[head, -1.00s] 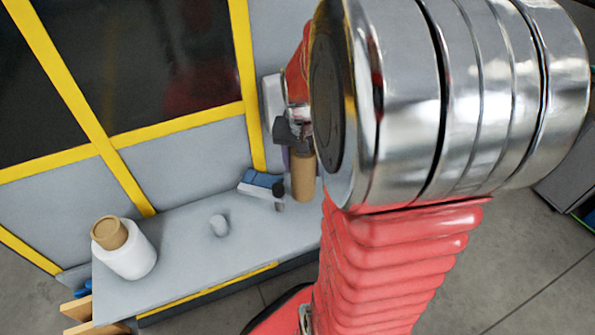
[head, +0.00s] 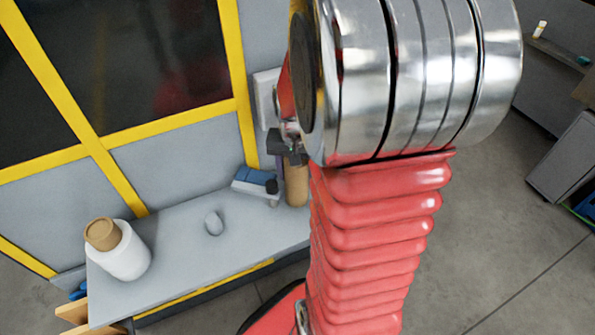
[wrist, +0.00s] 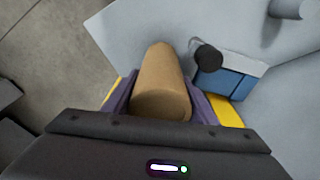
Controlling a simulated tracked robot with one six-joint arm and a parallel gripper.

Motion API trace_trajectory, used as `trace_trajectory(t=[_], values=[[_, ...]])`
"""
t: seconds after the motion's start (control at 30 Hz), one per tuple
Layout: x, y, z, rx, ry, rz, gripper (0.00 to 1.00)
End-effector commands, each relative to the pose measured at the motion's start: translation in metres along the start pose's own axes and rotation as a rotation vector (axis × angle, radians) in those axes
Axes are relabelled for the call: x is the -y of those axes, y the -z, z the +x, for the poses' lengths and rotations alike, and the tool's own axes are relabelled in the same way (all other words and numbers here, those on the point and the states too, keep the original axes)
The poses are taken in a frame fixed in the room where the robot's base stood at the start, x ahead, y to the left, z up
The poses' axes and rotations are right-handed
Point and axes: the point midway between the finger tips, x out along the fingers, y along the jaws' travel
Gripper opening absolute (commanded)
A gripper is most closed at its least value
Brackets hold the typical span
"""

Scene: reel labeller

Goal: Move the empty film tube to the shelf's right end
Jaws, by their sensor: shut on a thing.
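The empty film tube (head: 297,187) is a plain brown cardboard cylinder. It stands roughly upright at the right end of the grey shelf (head: 185,275) in the head view. My gripper (head: 294,160) is shut on its upper part from above. In the wrist view the tube (wrist: 160,85) lies between the purple fingers of my gripper (wrist: 160,100). My arm hides part of the tube's right side and the shelf's far right edge in the head view. I cannot tell whether the tube's bottom touches the shelf.
A blue and white device (head: 256,184) with a dark round knob sits just left of the tube. A short grey peg (head: 214,223) stands mid-shelf. A white film roll (head: 126,258) with a brown core stands at the left end. A yellow-framed window panel (head: 165,125) rises behind.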

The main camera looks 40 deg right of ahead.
Motion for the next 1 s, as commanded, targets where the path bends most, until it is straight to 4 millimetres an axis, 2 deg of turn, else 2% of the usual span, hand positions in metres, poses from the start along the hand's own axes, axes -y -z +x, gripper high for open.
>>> trace_trajectory(t=[0.13,0.17,0.4,0.77,1.0], values=[[0.000,0.000,0.002,0.000,0.000,-0.001,0.25],[0.000,0.000,0.002,0.001,0.000,-0.001,0.53],[0.000,0.000,0.002,0.000,0.000,-0.001,0.70],[0.001,0.000,-0.002,-0.001,0.001,-0.001,0.71],[0.001,0.001,-0.024,-0.003,0.001,-0.001,0.71]])
